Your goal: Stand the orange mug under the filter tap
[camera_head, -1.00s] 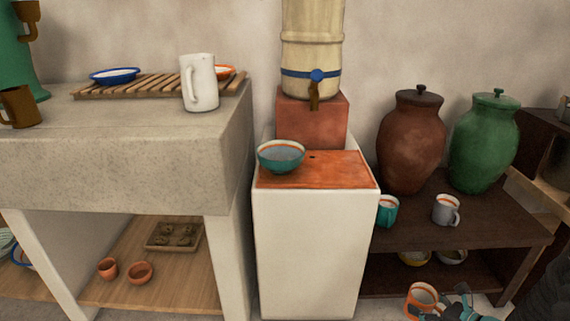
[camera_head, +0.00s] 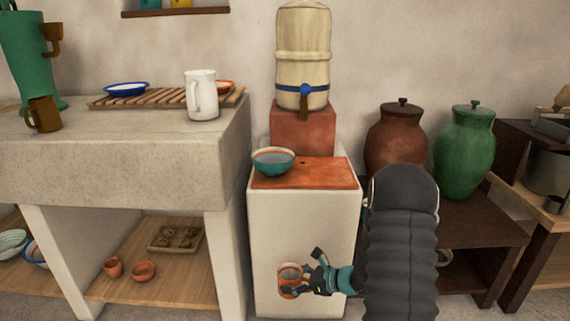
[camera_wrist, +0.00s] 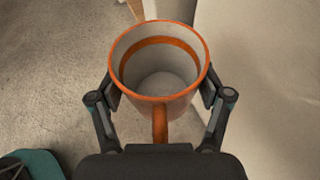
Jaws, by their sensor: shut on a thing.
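The orange mug (camera_head: 287,291) is held upright low in front of the white stand. The wrist view looks into the mug (camera_wrist: 160,65): white inside with an orange band, it appears empty, its handle toward me. My gripper (camera_head: 301,281) is shut on it, and in the wrist view the fingers of my gripper (camera_wrist: 160,92) press both sides. The filter tap (camera_head: 305,98), with a blue knob, is on the cream water filter (camera_head: 303,45). Below it, a red block (camera_head: 303,130) and the stand's orange top (camera_head: 318,174) show.
A teal bowl (camera_head: 273,161) sits on the left of the orange top; the right part of that top is clear. A stone counter (camera_head: 120,150) with a white mug (camera_head: 201,97) is left. Brown (camera_head: 392,140) and green (camera_head: 464,150) jars stand on a dark shelf at right.

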